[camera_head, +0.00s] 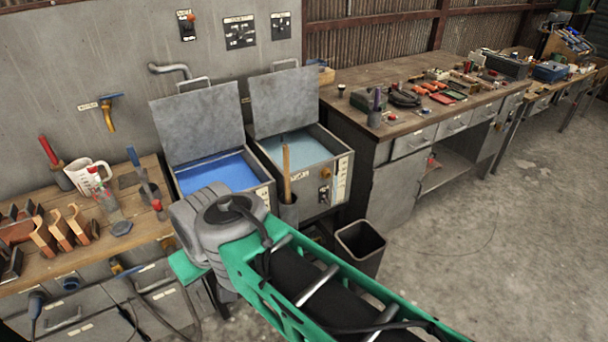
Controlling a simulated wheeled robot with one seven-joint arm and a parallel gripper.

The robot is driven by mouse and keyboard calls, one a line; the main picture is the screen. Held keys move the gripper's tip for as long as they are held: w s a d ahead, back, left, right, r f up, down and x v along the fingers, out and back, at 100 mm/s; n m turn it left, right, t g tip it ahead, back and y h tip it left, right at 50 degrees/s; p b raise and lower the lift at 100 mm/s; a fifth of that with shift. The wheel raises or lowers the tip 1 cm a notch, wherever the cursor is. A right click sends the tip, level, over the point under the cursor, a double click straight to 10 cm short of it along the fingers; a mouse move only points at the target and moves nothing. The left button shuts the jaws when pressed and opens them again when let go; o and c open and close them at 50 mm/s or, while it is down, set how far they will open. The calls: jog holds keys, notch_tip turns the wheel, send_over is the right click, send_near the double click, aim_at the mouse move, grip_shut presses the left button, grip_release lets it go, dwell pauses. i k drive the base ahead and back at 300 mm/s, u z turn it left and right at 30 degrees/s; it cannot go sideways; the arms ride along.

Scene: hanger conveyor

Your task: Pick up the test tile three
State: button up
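I cannot make out test tile three for sure; no readable mark singles it out. A small dark flat piece (130,180) lies on the left wooden bench (150,232), and a small blue-grey flat piece (122,228) lies nearer its front. I cannot tell whether either is a tile. My green and grey arm crosses the lower middle of the view, in front of the two open tanks. My gripper is not visible, so its hold is hidden.
Two tanks, one with blue liquid (215,172) and one with pale liquid (297,150), have raised lids. A dark bin (360,245) stands on the floor. Open concrete floor (500,240) lies right.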

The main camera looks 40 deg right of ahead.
aim_at(42, 237)
jog(key=z, duration=0.65)
jog(key=i, duration=0.8)
jog(key=z, duration=0.75)
jog(key=i, duration=0.5)
jog(key=u, duration=2.55)
jog(key=k, duration=0.65)
jog(key=u, duration=0.6)
jog(key=i, duration=1.65)
jog(key=u, duration=0.25)
